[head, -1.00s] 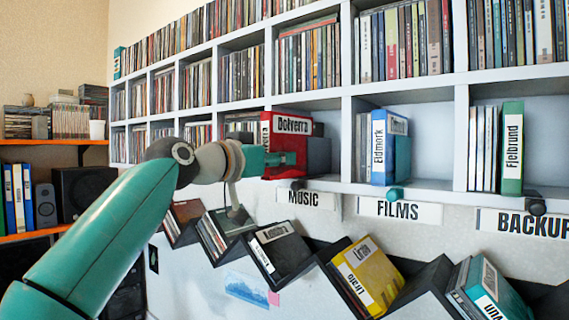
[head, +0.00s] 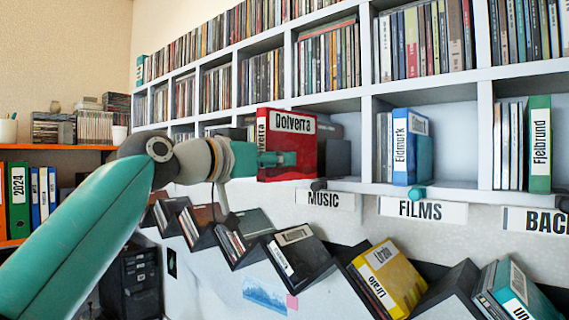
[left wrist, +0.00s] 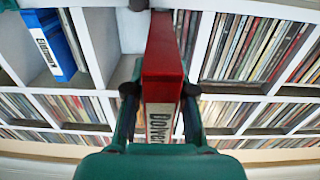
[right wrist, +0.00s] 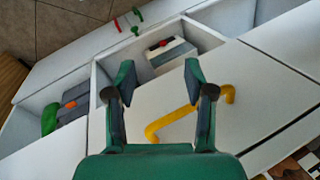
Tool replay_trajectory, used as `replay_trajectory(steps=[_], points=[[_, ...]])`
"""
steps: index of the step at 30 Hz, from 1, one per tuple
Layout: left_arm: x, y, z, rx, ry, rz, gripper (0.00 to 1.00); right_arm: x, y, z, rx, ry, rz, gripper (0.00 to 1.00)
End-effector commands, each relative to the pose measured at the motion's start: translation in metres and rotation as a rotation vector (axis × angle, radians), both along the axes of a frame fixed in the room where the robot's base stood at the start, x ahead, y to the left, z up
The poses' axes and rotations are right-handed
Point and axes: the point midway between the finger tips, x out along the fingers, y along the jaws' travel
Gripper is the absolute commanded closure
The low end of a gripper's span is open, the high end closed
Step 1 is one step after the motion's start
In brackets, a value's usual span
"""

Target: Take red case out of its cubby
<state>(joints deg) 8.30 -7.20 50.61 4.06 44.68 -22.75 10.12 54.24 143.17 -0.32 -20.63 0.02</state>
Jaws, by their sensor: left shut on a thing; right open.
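The red case (head: 290,165), labelled "Dolverra", stands upright at the front of the cubby above the MUSIC label. My left gripper (head: 285,159) is shut on it from the left. In the left wrist view, the red case (left wrist: 164,60) sits between the two fingers of my left gripper (left wrist: 160,97). Behind it the cubby shows a dark grey block-like thing (head: 338,158). My right gripper (right wrist: 160,84) shows only in the right wrist view, open and empty above white drawers.
A blue case (head: 402,150) stands in the FILMS cubby (head: 448,150) to the right. A green case (head: 540,143) stands further right. Slanted racks below hold a yellow case (head: 390,280) and other cases. An orange shelf (head: 70,147) is at the left.

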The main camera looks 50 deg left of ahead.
Motion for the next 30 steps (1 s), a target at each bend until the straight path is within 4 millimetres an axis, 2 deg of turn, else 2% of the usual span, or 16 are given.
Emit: replay_trajectory(steps=[30], points=[[-0.062,-0.007,0.0,0.0,-0.002,0.0,1.0,0.0,0.0,-0.013,0.0,0.0,0.0,0.46]])
